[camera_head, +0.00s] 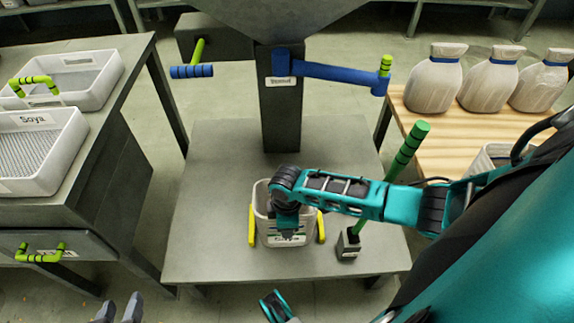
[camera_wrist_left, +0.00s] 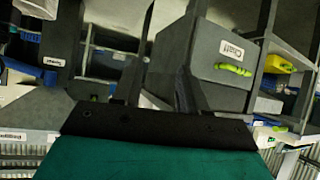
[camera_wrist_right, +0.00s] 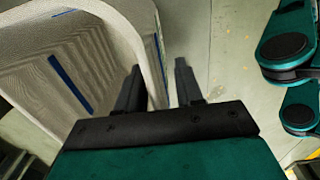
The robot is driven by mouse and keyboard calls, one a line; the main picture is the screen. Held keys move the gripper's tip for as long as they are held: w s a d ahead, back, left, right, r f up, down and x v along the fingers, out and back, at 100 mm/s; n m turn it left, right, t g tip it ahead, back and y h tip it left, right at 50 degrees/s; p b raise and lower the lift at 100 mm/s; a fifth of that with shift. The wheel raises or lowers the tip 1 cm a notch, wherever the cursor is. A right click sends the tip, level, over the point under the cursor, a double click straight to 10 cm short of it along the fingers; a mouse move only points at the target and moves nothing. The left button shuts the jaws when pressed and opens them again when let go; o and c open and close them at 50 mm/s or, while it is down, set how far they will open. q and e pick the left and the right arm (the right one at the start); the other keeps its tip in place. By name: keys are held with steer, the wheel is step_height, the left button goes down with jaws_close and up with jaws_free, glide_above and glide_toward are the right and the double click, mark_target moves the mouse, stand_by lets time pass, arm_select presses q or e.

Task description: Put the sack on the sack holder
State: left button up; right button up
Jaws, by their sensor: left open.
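In the right wrist view, an open woven thing with a blue stripe (camera_wrist_right: 70,75) fills the left side, likely this sack. My right gripper (camera_wrist_right: 158,68) has one finger in front of its wall and one beside its outer edge. Some gap shows between the fingers, and whether they clamp the wall is unclear. My left gripper (camera_head: 120,305) is open and empty at the bottom left; in the left wrist view (camera_wrist_left: 158,85) its fingers stand apart. I cannot identify a sack holder.
A bin with yellow handles (camera_head: 264,228) stands on the grey table (camera_head: 200,180), under one of my arms. A green lever (camera_head: 408,150) rises beside it. Filled sacks (camera_head: 434,78) stand on the wooden table (camera_head: 440,140). White trays (camera_head: 40,170) lie at left above a drawer (camera_head: 70,270).

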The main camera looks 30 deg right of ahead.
step_height(320, 180, up, 12)
steer(key=p, duration=0.5)
steer(key=shift+s+a, duration=0.1)
steer(key=shift+s, duration=0.05)
steer(key=s+a+m+t+y, duration=0.2)
steer(key=a+m+t+y, duration=0.15)
steer(key=a, duration=0.65)
step_height(320, 180, up, 7)
steer(key=s+d+m+t, duration=0.1)
steer(key=s+m+t, duration=0.1)
steer(key=m+t, duration=0.3)
steer(key=shift+s+d+t, duration=0.35)
steer(key=shift+d+t, duration=0.05)
steer(key=shift+t, duration=0.55)
steer(key=shift+r, duration=0.15)
